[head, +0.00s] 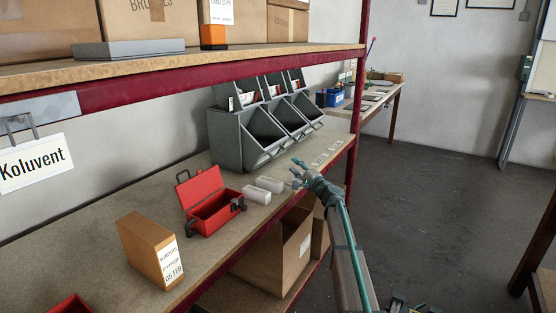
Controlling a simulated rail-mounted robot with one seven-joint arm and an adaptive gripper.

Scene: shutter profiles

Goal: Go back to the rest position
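My gripper (295,173) is at the end of my arm, which reaches up from the bottom right of the head view. It is over the front edge of the workbench (100,260), to the right of two small white blocks (257,195). Its fingers look spread apart, with nothing visible between them. The gripper is small in the picture, so fine contact cannot be judged.
An open red toolbox (212,206) and a brown carton (150,250) stand on the bench. Grey bins (240,140) stand behind the gripper. A shelf (200,59) runs above; cardboard boxes (275,250) sit below. Open floor (440,190) lies to the right.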

